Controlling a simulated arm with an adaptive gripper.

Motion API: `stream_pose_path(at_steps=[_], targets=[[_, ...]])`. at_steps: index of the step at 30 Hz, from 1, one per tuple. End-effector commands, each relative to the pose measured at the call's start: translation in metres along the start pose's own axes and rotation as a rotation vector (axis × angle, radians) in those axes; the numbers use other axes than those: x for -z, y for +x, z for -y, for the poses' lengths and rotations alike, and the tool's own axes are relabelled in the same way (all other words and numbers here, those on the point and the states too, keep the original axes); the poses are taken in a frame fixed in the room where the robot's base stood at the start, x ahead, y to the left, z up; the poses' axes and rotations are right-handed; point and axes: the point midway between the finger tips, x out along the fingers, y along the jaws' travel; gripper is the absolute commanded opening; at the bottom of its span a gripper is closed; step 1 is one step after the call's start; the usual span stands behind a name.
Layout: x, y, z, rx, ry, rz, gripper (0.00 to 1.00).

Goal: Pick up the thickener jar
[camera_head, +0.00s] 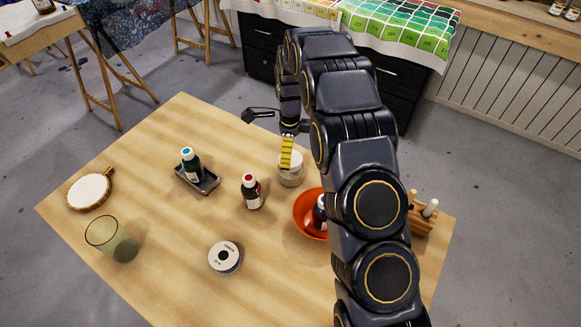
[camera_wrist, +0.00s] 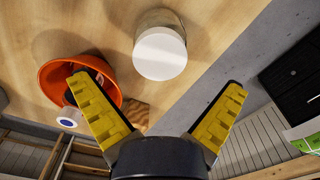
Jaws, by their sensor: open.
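A clear jar with a white lid (camera_head: 291,174), which looks like the thickener jar, stands upright on the wooden table near its far edge. In the wrist view the jar's round white lid (camera_wrist: 160,53) lies just beyond the fingertips, centred between them. My gripper (camera_head: 287,152) is above the jar with its yellow-padded fingers spread. In the head view one yellow finger hides part of the jar. The gripper (camera_wrist: 158,86) holds nothing, and I see no clear contact with the jar.
An orange bowl (camera_head: 304,218) holding a bottle stands close to the jar. A red-capped bottle (camera_head: 252,193) is nearby, and a teal-capped bottle (camera_head: 191,162) stands on a small dark tray (camera_head: 208,186). A white round container (camera_head: 224,258), glass (camera_head: 103,233), hoop (camera_head: 88,191) and wooden rack (camera_head: 420,220) are farther away.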

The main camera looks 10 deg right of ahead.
Motion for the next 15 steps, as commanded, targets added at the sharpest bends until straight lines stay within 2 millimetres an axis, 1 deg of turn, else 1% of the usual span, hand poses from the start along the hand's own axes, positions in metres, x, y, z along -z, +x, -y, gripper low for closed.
stream_pose_path(at_steps=[6, 9, 15], targets=[[0.003, 0.033, -0.001, -0.006, -0.002, -0.002, 1.00], [0.003, 0.044, -0.001, -0.004, -0.002, -0.001, 1.00], [0.003, 0.045, 0.000, -0.002, -0.002, -0.001, 1.00]])
